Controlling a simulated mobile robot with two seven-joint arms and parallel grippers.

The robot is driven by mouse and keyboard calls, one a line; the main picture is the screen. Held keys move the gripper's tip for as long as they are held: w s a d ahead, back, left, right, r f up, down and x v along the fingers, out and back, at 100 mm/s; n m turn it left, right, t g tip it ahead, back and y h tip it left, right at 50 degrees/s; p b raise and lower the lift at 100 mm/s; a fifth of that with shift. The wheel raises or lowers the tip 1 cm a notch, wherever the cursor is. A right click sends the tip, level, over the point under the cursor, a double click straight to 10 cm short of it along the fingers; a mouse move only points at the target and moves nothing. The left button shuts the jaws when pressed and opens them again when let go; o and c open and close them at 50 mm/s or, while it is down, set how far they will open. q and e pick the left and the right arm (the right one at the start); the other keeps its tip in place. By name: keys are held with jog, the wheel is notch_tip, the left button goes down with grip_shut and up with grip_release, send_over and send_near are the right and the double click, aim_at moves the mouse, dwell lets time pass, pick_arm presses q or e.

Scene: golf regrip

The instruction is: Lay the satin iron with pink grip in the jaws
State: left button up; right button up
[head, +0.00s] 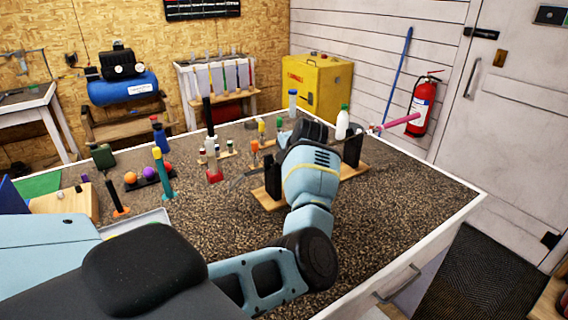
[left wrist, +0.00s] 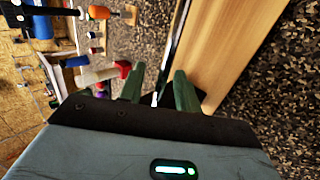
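The iron's pink grip (head: 396,121) sticks out to the right past the table's back edge in the head view. What looks like its grey head (head: 238,181) shows left of the wooden stand. The stand has two black upright jaws, a near one (head: 272,178) and a far one (head: 352,149). My left gripper (head: 305,130) is above the stand between the jaws. In the left wrist view its dark green fingers (left wrist: 158,88) stand apart on either side of the thin shaft (left wrist: 176,38), beside the stand's wooden base (left wrist: 225,40). My forearm hides the shaft's middle; I cannot tell whether it is seated.
A white bottle (head: 342,122) stands behind the stand. The right front of the table is clear.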

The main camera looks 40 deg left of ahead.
pick_arm(q)
jog(key=v, duration=0.8)
jog(key=shift+p, duration=0.3)
jog(key=shift+a, duration=0.15)
